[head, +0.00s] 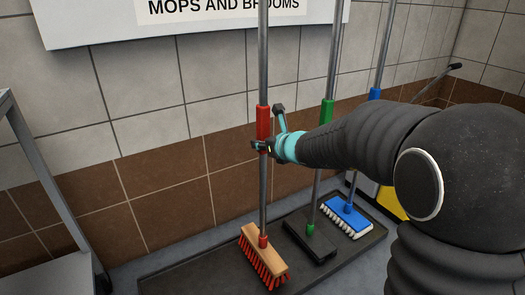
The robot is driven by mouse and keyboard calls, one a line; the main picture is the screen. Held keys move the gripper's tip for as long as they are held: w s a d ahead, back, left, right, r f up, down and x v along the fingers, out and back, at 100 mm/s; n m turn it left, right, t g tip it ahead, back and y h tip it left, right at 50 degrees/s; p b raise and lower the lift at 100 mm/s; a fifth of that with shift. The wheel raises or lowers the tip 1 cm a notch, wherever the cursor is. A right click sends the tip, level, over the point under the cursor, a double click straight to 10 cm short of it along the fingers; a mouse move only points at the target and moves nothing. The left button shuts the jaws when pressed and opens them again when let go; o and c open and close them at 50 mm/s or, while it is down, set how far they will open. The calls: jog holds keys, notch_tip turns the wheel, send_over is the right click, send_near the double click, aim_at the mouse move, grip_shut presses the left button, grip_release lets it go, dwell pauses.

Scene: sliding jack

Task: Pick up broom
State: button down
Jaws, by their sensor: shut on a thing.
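The broom (264,262) has a wooden head, red bristles and a grey metal pole with a red grip section. It stands upright, its head low over or on the dark tray (172,280); I cannot tell whether the bristles touch it. My gripper (262,146) is shut on the broom's pole at the red grip section. My arm reaches in from the right. The top of the pole is out of view.
A green-marked tool (310,243) and a blue mop (347,216) stand upright just right of the broom. A tiled wall (170,140) with a sign (225,10) is close behind. A grey metal frame (45,180) stands at left. Something yellow (393,203) shows behind my arm.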

jog(key=shift+r, duration=0.7)
jog(key=shift+w+d+r+p, duration=0.15)
jog(key=shift+d+r+p, duration=0.05)
jog(key=shift+d+p, duration=0.1)
jog(key=w+d+r+p, duration=0.4)
jog(key=d+r, duration=0.2)
jog(key=d, duration=0.4)
jog(key=shift+w+r, duration=0.2)
jog(key=shift+w, duration=0.2)
jog(key=shift+a, duration=0.1)
